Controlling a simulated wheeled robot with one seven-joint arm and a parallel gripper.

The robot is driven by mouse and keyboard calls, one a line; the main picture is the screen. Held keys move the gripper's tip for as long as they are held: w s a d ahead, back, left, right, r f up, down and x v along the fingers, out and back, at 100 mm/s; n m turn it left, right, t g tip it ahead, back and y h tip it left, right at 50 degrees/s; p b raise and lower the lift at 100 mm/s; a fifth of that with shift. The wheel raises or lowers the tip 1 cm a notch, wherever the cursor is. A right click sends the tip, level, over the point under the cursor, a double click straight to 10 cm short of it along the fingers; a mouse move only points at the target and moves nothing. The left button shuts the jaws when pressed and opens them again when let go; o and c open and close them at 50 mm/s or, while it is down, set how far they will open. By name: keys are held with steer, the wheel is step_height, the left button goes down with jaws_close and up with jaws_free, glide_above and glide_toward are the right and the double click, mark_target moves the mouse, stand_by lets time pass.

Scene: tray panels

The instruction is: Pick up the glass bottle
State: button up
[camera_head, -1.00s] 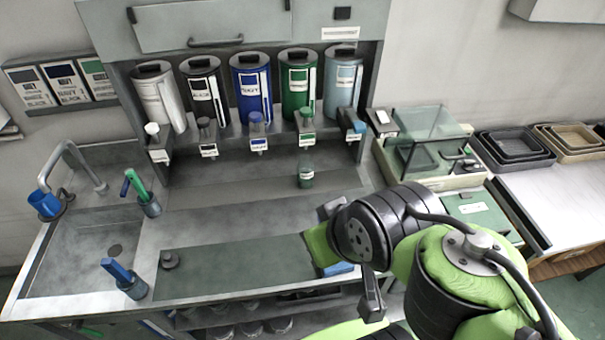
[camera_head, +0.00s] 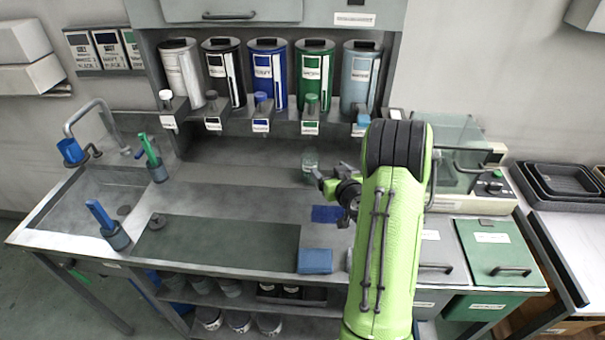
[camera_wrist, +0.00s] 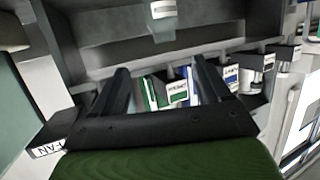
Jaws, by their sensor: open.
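The glass bottle (camera_head: 310,161) is small, clear and greenish. It stands upright on the counter below the green canister in the head view. My gripper (camera_head: 324,180) is just in front and to the right of it, apart as far as I can tell. In the wrist view my gripper (camera_wrist: 160,70) shows two spread fingers with nothing held between them. A pale translucent piece with a white label at the top of that view may be the bottle, but I cannot tell for sure.
A blue block (camera_head: 315,261) lies at the counter's front. A sink (camera_head: 92,203) is at left; a glass-sided case (camera_head: 455,140) is at right.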

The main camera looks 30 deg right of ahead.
mark_target(309, 150)
steer(key=p+x, duration=0.1)
steer(key=x, duration=0.4)
steer(key=p+x, duration=0.2)
steer(key=x, duration=0.3)
steer(key=p+x, duration=0.1)
steer(key=x, duration=0.4)
steer(key=shift+w+a+r, duration=0.2)
steer(key=shift+w+a, duration=0.05)
steer(key=shift+a, duration=0.05)
steer(key=shift+s, duration=0.1)
jaws_close()
